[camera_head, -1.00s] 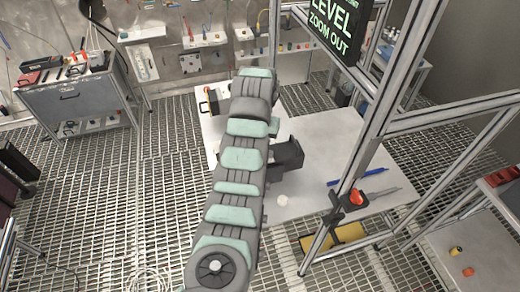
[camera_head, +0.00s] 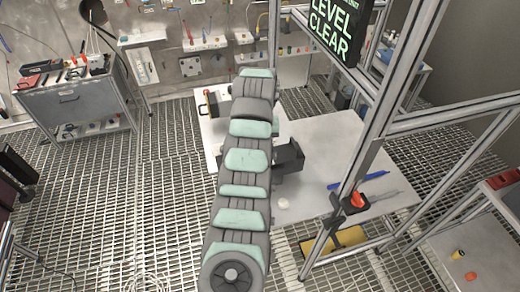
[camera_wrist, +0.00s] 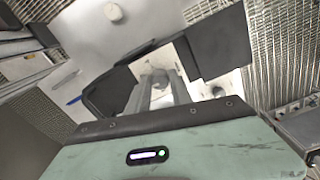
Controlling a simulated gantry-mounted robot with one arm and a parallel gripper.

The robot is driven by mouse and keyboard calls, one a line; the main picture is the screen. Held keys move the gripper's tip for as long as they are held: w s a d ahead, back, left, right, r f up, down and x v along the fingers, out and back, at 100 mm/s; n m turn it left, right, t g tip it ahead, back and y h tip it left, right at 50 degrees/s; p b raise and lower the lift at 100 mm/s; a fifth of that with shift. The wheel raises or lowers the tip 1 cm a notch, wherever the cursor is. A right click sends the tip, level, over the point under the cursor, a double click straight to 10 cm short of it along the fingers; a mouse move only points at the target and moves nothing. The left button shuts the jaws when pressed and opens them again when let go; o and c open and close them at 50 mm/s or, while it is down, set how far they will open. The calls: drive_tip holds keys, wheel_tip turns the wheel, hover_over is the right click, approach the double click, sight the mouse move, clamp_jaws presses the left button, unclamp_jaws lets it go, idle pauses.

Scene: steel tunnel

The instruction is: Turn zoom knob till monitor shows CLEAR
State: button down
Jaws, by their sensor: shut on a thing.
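The monitor (camera_head: 336,25) at the top right of the head view shows green text on black, with "LEVEL" and "CLEAR" readable; its upper edge is cut off. My gripper (camera_wrist: 158,85) points down over the work table (camera_head: 330,140). In the wrist view its dark jaws are closed around a small grey rounded part, which I take to be the zoom knob (camera_wrist: 157,76). The knob is only partly visible. In the head view my arm hides the knob and the fingertips.
A white round piece (camera_head: 284,203) lies near the table's front edge. A blue pen-like tool (camera_head: 360,181) and a red-and-black item (camera_head: 356,201) are at the right, by metal frame posts. A grey tool cart (camera_head: 72,105) stands at the left on the grated floor.

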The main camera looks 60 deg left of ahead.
drive_tip(key=c, duration=1.1)
unclamp_jaws()
drive_tip(key=shift+c, duration=0.2)
drive_tip(key=shift+r, duration=0.1)
wheel_tip(320, 180, up, 11)
drive_tip(key=shift+f+b, duration=0.2)
drive_tip(key=shift+b, duration=0.15)
